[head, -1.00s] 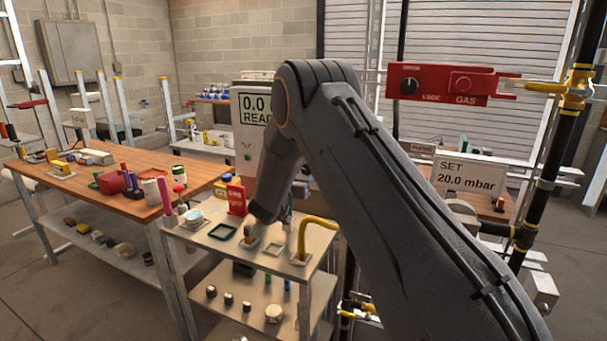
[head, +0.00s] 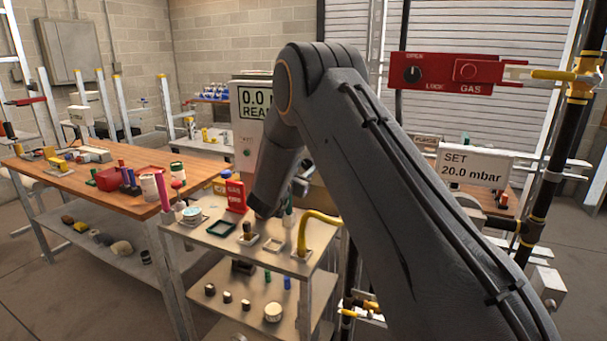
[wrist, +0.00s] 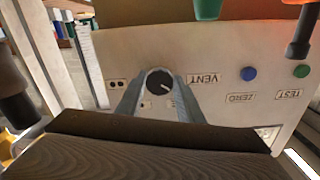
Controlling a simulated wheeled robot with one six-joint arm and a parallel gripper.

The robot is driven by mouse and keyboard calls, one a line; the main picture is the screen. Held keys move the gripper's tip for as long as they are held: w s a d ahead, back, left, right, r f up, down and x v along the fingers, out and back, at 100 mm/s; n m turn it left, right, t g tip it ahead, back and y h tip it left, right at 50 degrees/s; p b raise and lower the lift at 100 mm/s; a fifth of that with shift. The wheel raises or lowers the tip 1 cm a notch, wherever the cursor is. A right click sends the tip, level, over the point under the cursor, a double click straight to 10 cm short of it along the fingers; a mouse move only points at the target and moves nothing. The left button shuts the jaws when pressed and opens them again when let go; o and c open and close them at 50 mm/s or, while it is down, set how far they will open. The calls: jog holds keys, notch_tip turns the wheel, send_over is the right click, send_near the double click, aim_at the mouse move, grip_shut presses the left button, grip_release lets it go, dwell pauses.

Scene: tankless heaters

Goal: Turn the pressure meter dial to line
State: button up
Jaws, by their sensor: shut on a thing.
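The pressure meter is a pale upright box (head: 246,134) at the back of the small bench in the head view. My arm partly covers it. Its display shows 0.0 and part of "READ". In the wrist view its panel (wrist: 226,102) appears upside down. The black round dial (wrist: 155,82) has a white pointer mark aimed toward the picture's lower right. "VENT" stands to the right of the dial; the other small marks around it are too small to read. My gripper (wrist: 159,86) is shut on the dial, one finger on each side. In the head view my forearm hides it.
A blue button (wrist: 248,73) by "ZERO" and a green button (wrist: 300,71) by "TEST" sit on the panel. A "SET 20.0 mbar" sign (head: 474,166) stands at right.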

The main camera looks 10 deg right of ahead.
jog(key=m+b, duration=0.3)
jog(key=m, duration=0.1)
jog(key=shift+w+a, duration=0.1)
jog(key=shift+a, duration=0.05)
jog(key=shift+r+m+b, duration=0.1)
jog(key=shift+m+b, duration=0.7)
jog(key=shift+b, duration=0.2)
jog(key=o, duration=1.1)
jog(key=shift+c, duration=0.2)
jog(key=b+v, duration=0.2)
jog(key=v, duration=0.5)
jog(key=shift+s+a, duration=0.2)
jog(key=shift+s, duration=0.1)
